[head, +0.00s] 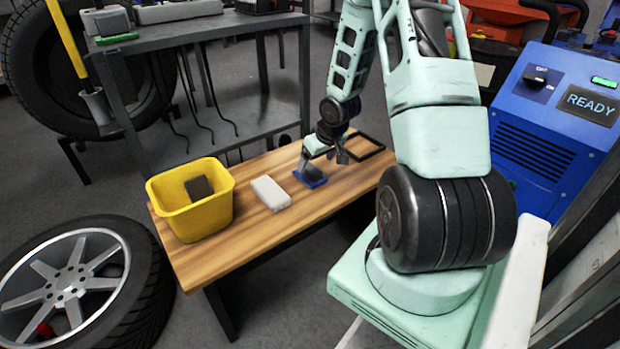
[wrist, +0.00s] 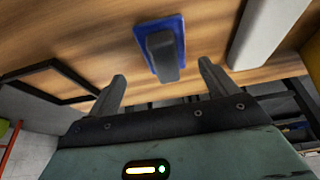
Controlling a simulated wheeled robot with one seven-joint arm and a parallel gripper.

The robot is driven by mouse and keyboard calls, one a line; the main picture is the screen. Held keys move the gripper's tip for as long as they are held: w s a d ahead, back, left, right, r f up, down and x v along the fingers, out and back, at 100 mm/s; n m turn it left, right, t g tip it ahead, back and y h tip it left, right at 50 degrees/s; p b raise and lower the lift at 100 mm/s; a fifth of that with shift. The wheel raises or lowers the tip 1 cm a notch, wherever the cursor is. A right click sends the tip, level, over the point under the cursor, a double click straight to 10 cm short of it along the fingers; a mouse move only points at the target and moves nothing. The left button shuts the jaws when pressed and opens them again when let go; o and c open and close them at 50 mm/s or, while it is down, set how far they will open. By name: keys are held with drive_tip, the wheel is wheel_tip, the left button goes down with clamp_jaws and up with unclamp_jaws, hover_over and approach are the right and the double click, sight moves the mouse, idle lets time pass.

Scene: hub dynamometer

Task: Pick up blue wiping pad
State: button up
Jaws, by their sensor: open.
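The blue wiping pad (head: 312,178) lies flat on the wooden bench (head: 232,258). In the wrist view the pad (wrist: 178,28) is a blue plate with a dark grey raised grip (wrist: 162,55) on top. My gripper (head: 325,163) is over the bench at the pad, partly covering it in the head view. In the wrist view my gripper (wrist: 162,85) has its two fingers spread wide, with the pad's grip ahead of the gap between them. Nothing is held. I cannot tell whether a finger touches the pad.
A whitish block (head: 270,193) lies on the bench left of the pad. A yellow bin (head: 168,207) with a dark block (head: 199,188) inside stands at the bench's left end. A black rectangular frame (head: 372,144) lies at the right end. Bare wood separates these things.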

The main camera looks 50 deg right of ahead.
sight(310, 167)
drive_tip(key=b+x, duration=0.1)
drive_tip(key=x, duration=0.1)
drive_tip(key=b+x, duration=0.2)
drive_tip(key=x, duration=0.1)
drive_tip(key=shift+w+a, duration=0.25)
drive_tip(key=shift+w, duration=0.15)
drive_tip(key=shift+r, duration=0.1)
drive_tip(key=shift+c, duration=0.3)
drive_tip(key=c, duration=1)
wheel_tip(310, 167, up, 10)
drive_tip(key=p, duration=0.5)
drive_tip(key=shift+p, duration=0.3)
drive_tip(key=shift+o, duration=0.4)
